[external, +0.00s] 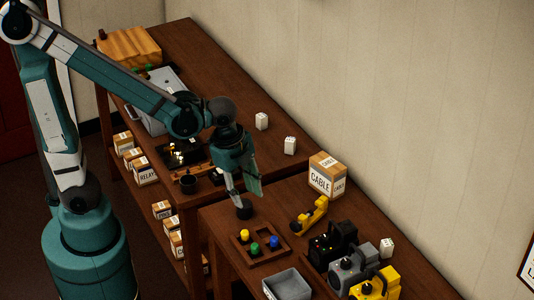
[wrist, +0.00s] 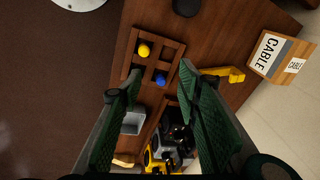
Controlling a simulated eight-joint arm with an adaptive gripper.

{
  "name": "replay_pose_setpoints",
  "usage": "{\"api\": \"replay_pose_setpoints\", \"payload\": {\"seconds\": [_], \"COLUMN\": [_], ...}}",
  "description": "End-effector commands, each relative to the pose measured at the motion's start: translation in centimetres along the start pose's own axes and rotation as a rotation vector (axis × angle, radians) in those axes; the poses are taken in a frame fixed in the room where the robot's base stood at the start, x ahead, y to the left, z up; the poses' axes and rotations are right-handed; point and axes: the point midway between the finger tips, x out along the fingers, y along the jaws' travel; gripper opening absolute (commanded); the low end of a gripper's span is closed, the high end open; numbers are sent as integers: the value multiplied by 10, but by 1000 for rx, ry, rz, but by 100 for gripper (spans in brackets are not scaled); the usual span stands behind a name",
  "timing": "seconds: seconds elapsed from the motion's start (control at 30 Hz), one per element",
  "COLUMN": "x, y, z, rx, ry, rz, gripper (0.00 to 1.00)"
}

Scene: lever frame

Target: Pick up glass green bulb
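The glass green bulb (external: 255,247) sits in a brown wooden tray (external: 262,262), in front of a yellow bulb (external: 245,236) and left of a blue bulb (external: 274,242). The wrist view shows the tray, the yellow bulb (wrist: 143,49) and the blue bulb (wrist: 160,78). I cannot make out the green bulb there; my left finger covers part of the tray. My gripper (external: 245,196) is above the table, behind the tray and apart from it. Its fingers are spread, with nothing between them (wrist: 158,74).
A small black round object (external: 244,210) stands just below my gripper. A yellow tool (external: 310,214) and a CABLE box (external: 327,175) are to the right. A grey bin (external: 287,285) and black, grey and yellow devices (external: 352,272) stand in front.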

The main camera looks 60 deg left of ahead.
Motion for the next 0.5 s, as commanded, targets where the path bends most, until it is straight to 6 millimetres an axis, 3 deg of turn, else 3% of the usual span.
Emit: {"api": "replay_pose_setpoints", "payload": {"seconds": [0.5], "x": [57], "y": [32], "z": [-50], "rx": [430], "ry": [-56], "rz": [137], "gripper": [34]}}
